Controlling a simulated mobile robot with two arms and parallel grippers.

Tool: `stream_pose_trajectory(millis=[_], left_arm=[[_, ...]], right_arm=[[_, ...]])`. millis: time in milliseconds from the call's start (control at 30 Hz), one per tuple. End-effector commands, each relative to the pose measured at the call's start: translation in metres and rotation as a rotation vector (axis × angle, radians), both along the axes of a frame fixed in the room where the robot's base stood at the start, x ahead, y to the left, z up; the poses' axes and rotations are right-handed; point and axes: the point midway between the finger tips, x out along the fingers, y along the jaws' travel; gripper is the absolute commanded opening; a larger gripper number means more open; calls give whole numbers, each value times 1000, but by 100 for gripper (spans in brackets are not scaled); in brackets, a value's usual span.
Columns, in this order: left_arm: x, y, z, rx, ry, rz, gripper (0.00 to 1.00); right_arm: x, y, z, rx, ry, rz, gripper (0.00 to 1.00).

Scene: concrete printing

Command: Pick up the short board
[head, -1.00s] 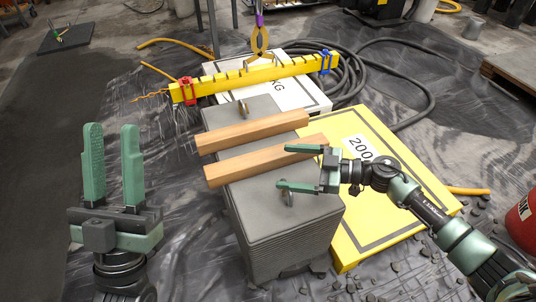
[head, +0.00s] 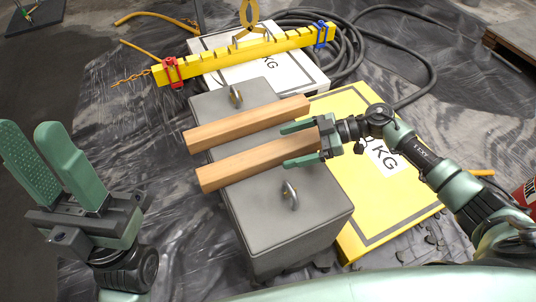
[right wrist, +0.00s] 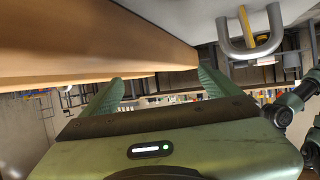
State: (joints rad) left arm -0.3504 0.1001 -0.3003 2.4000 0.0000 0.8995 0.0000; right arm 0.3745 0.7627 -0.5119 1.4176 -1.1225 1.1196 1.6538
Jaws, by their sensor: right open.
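Two wooden boards lie side by side across a grey concrete block (head: 290,215), the far board (head: 245,125) and the near board (head: 245,165). I cannot tell which is shorter, since my right gripper covers part of the near board's right end. My right gripper (head: 284,145) is open at that end, with one finger on each side of the board in the head view. In the right wrist view a board (right wrist: 100,35) fills the upper left, above the open fingers; no grip shows. My left gripper (head: 29,127) is open and empty at the left, away from the boards.
Metal lifting eyes (head: 290,195) stand up from the block on either side of the boards. A yellow notched beam (head: 250,54) hangs from a hook behind. A yellow slab (head: 365,225) lies right of the block, a white one (head: 305,75) behind. Black hose coils lie further back.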

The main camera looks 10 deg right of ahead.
Motion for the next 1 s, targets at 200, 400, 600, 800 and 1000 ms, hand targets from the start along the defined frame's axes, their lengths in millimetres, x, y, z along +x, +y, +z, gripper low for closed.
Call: stream_pose_trajectory(millis=[200,400,600,800,1000], left_arm=[[0,0,-23,-1,-2,0,36],[0,0,-28,0,-1,0,36],[0,0,-27,0,-1,0,36],[0,0,-27,0,0,0,36],[0,0,-27,0,0,-1,36]], right_arm=[[8,28,-16,4,-3,3,91],[12,45,-20,2,-1,1,91],[12,46,-20,1,0,0,91],[12,46,-20,1,0,0,47],[11,46,-21,-1,2,0,0]])
